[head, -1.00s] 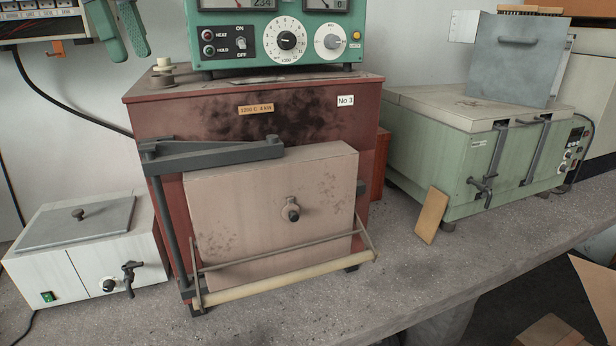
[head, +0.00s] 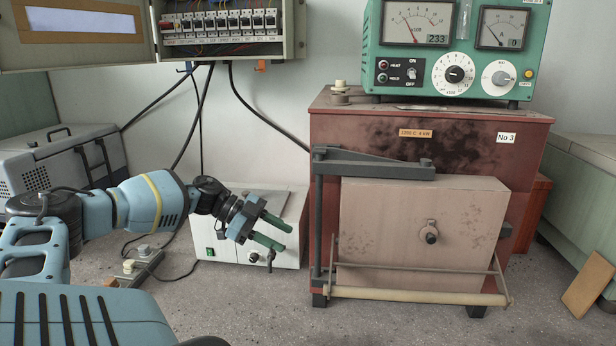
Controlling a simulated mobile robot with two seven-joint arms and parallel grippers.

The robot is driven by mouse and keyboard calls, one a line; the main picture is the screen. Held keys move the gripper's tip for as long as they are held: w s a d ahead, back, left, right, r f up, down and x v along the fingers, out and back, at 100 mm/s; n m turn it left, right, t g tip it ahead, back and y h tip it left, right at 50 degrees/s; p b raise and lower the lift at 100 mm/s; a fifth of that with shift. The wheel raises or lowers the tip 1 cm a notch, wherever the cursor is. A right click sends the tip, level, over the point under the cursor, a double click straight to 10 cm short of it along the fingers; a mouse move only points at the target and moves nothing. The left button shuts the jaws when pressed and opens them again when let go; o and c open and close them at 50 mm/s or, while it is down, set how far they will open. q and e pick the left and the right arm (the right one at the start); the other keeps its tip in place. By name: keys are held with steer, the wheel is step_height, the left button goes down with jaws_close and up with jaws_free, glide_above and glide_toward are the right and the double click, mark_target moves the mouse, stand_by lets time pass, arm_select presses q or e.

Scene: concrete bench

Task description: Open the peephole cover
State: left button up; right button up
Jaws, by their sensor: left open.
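The peephole cover (head: 430,234) is a small round plate with a dark knob on the pale door (head: 385,215) of the red furnace (head: 350,132). It sits flat against the door and looks shut over the peephole; no opening shows. My left gripper (head: 286,238) has two green fingers, spread apart with nothing between them. It is left of the furnace, in front of the small white box, and well apart from the peephole cover. My right gripper is out of view.
A bar with a pale handle (head: 415,296) runs across the door's lower front. A dark hinge arm (head: 375,166) crosses its top left. The white box with a tap (head: 225,246) is behind my left gripper. A tan board (head: 588,285) leans at the right.

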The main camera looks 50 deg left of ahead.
arm_select(q)
steer(key=s+d+f+n+t+y, duration=0.25)
steer(key=s+f, duration=0.25)
steer(key=f, duration=0.5)
steer(key=s+d+f+n+t+y, duration=0.1)
steer(key=s+d+f+n, duration=0.3)
steer(key=f, duration=0.5)
steer(key=s+d+f+n+t+y, duration=0.25)
steer(key=s+f, duration=0.35)
steer(key=f, duration=0.4)
steer(key=s+d+f+n+g, duration=0.1)
steer(key=s+d, duration=0.3)
steer(key=d, duration=0.4)
steer(key=s+d+f+n+g+y, duration=0.1)
steer(key=s+d+f, duration=0.3)
steer(key=d, duration=0.4)
steer(key=s+d+f+n+g, duration=0.1)
steer(key=s+d+f+g, duration=0.2)
steer(key=s+d, duration=0.2)
steer(key=d, duration=0.3)
steer(key=shift+d+f+y, duration=0.2)
steer(key=shift+d+y, duration=0.05)
steer(key=shift+y, duration=0.05)
steer(key=shift+s+d+g, duration=0.1)
steer(key=shift+d+g, duration=0.15)
steer(key=shift+g, duration=0.05)
steer(key=shift+c, duration=0.5)
